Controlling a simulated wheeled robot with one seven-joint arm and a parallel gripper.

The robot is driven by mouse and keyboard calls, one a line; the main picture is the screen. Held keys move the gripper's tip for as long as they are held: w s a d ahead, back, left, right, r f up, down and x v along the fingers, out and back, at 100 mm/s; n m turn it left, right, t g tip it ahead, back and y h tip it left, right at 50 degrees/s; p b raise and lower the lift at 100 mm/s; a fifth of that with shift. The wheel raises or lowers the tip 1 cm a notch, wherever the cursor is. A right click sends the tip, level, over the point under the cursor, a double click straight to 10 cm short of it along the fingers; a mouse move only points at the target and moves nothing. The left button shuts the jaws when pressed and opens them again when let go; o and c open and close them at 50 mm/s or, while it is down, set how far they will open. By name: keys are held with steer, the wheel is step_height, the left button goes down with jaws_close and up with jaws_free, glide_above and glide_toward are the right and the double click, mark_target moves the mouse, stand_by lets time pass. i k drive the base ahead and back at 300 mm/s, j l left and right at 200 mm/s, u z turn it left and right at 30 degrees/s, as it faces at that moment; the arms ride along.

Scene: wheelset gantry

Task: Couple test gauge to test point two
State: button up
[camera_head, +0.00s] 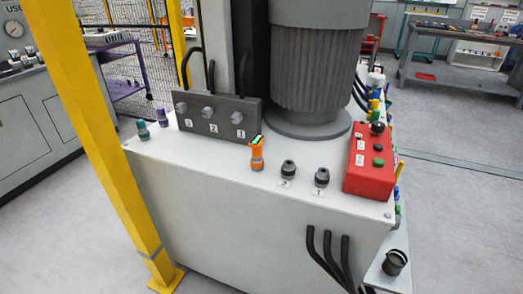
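An orange device with a pale green-and-white top (257,153), which looks like the test gauge, stands upright on the grey cabinet top (225,165), in front of the dark valve block. To its right are two black capped fittings, which look like the test points. The left fitting (288,169) has a small label that seems to read 2. The right fitting (322,177) also has a label, too small to read surely. The orange device stands apart from both fittings. My gripper is not in view.
A dark block (215,114) with several grey knobs and hoses stands behind. A red control box (370,160) is at the right, a large ribbed motor (314,60) at the back. A yellow post (95,130) rises at the left. Black hoses (328,255) hang at the front.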

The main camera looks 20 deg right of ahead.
mark_target(256, 143)
steer(key=i+j, duration=0.15)
steer(key=j, duration=0.2)
steer(key=i+j+z, duration=0.1)
steer(key=j, duration=0.3)
steer(key=i+j, duration=0.15)
steer(key=j, duration=0.25)
steer(key=i+j+z, duration=0.1)
steer(key=j, duration=0.25)
steer(key=i+j, duration=0.1)
steer(key=j, duration=0.3)
steer(key=i+z, duration=0.05)
